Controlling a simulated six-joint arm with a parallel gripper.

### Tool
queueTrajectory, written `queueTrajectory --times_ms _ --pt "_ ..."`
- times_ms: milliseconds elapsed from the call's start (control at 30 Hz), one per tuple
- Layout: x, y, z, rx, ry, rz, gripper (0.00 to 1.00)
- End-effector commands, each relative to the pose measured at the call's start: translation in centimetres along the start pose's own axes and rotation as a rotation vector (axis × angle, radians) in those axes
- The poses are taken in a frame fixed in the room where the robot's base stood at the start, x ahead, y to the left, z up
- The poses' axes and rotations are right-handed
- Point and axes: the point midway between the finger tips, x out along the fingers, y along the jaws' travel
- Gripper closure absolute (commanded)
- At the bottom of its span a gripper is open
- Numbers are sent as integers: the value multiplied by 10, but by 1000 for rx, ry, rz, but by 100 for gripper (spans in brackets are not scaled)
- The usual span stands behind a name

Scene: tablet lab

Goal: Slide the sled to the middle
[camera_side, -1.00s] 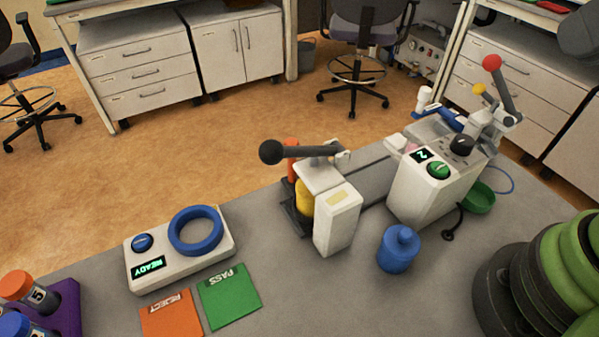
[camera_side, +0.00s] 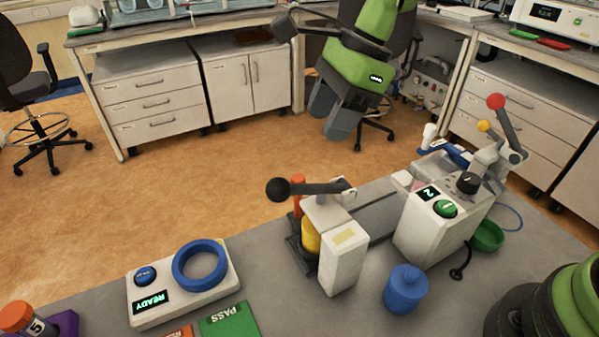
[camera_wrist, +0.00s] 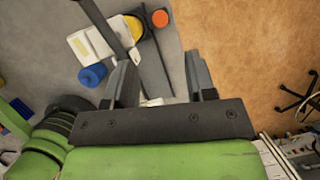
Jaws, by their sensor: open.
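The likely sled is a white block carriage (camera_side: 343,262) with a black ball-ended lever (camera_side: 300,189). It stands at the left end of a grey track (camera_side: 378,213) in the side view, with a yellow cylinder (camera_side: 311,238) and an orange post (camera_side: 298,190) beside it. The white carriage also shows at upper left in the wrist view (camera_wrist: 92,43). My gripper (camera_side: 333,112) is open and empty, high above and behind the track. In the wrist view its two dark fingers (camera_wrist: 161,82) are apart, with nothing between them.
A white control box (camera_side: 425,235) with a green button stands at the track's right end, near a red-knobbed lever (camera_side: 496,102). A blue bottle (camera_side: 405,290) stands in front. A READY box (camera_side: 183,283) with a blue ring is at left; a green PASS card (camera_side: 229,321) lies near it.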

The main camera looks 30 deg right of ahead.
Motion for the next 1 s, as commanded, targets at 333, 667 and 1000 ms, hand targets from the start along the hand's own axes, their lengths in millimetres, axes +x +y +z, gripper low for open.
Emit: queueTrajectory --times_ms 333,667,1000 --pt "44 -1 0 59 2 24 49" --pt "100 0 0 56 1 21 49" --pt "113 -1 0 56 1 18 49"
